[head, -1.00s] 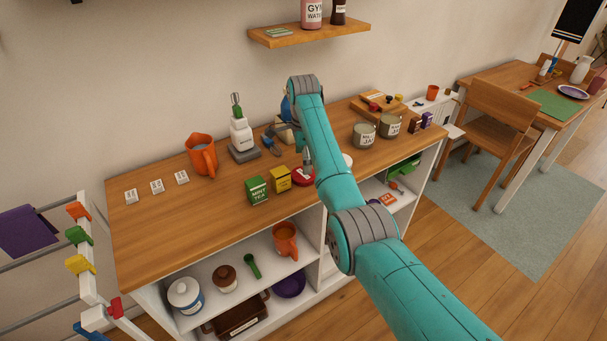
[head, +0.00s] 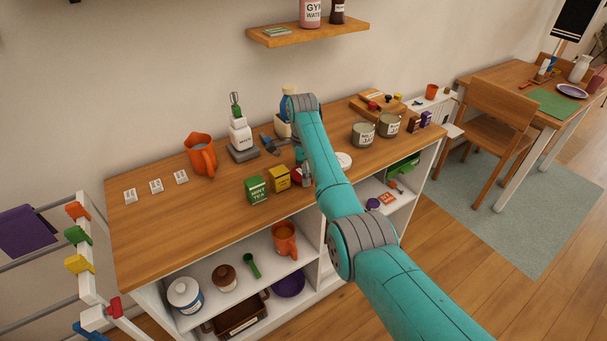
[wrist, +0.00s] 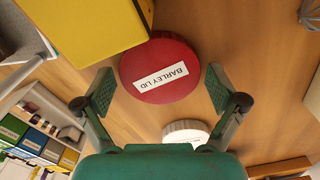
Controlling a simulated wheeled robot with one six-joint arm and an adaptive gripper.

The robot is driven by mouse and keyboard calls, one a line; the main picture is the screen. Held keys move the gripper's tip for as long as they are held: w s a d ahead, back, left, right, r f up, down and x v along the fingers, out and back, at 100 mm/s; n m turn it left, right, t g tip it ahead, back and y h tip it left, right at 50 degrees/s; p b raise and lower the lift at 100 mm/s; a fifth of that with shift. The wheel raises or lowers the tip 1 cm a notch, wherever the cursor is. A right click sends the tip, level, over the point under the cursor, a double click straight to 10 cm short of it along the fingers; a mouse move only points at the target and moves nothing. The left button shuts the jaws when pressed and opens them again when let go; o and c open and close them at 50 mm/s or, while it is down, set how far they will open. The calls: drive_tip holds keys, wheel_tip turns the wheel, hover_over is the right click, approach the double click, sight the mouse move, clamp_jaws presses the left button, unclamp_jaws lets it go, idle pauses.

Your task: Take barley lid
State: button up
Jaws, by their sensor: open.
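The barley lid (wrist: 160,68) is a round red disc with a white label reading BARLEY LID, lying on the wooden counter in the wrist view. My gripper (wrist: 158,92) is open, with one green-padded finger on each side of the lid's near part. The fingers look apart from the lid, and nothing is between them but the view of it. In the head view the lid (head: 297,174) shows only partly as red beside my gripper (head: 306,176), behind the yellow box; my arm hides much of that area.
A yellow box (wrist: 85,25) stands close beside the lid; it also shows in the head view (head: 279,177), next to a green mint tea box (head: 255,188). A white round lid (wrist: 186,131) lies near my gripper. Two tins (head: 364,133) stand to the right. The counter's left front is clear.

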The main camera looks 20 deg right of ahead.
drive_tip(key=c, duration=1.1)
drive_tip(key=shift+r, duration=0.25)
drive_tip(key=shift+r, duration=3.8)
drive_tip(key=shift+s, duration=0.15)
